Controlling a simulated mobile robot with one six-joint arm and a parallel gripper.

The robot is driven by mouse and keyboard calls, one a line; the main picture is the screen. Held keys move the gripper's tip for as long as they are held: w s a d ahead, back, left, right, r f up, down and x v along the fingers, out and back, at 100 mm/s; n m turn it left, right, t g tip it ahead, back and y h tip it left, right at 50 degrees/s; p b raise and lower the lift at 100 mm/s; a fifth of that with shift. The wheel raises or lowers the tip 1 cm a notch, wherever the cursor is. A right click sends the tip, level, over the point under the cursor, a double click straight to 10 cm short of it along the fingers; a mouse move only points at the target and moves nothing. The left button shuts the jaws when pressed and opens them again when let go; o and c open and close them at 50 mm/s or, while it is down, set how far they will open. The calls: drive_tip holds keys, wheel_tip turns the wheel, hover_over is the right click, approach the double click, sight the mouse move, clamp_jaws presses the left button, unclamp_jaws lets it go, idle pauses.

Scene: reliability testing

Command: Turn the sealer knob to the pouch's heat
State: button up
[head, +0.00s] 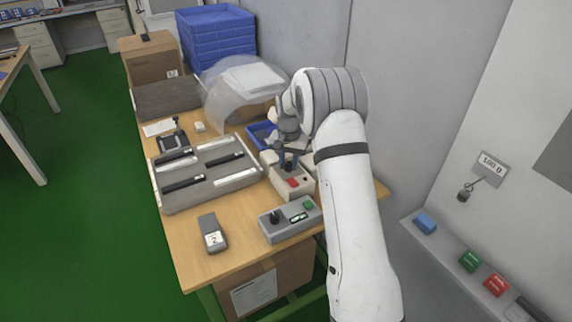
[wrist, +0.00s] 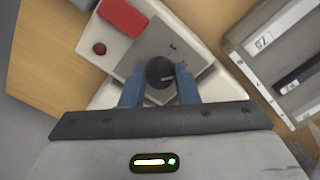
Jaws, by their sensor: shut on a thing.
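The sealer (head: 292,181) is a pale box on the wooden table, with a red block on its top. In the wrist view the sealer (wrist: 135,45) shows a grey plate, a red block (wrist: 122,17) and a small dark red button (wrist: 99,48). The black round knob (wrist: 160,72) with a light pointer line sits on the grey plate. My gripper (wrist: 160,80) has its two blue fingers on either side of the knob and is shut on it. In the head view my gripper (head: 289,160) is partly hidden by my arm. I cannot make out a pouch or its heat marking.
A grey tray (head: 160,199) with dark bars lies left of the sealer. A handheld meter (head: 212,233) lies near the front edge. A clear dome (head: 222,98) stands behind.

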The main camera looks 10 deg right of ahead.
sight(289, 164)
drive_tip(key=shift+f+m, duration=0.1)
drive_tip(key=shift+m, duration=0.4)
drive_tip(key=shift+s, duration=0.1)
drive_tip(key=o, duration=1)
drive_tip(key=shift+r, duration=0.4)
wheel_tip(289, 164, up, 6)
drive_tip(key=shift+d+r+b, duration=0.1)
drive_tip(key=shift+r+b, duration=0.05)
drive_tip(key=shift+b, duration=0.25)
drive_tip(key=shift+r, duration=0.45)
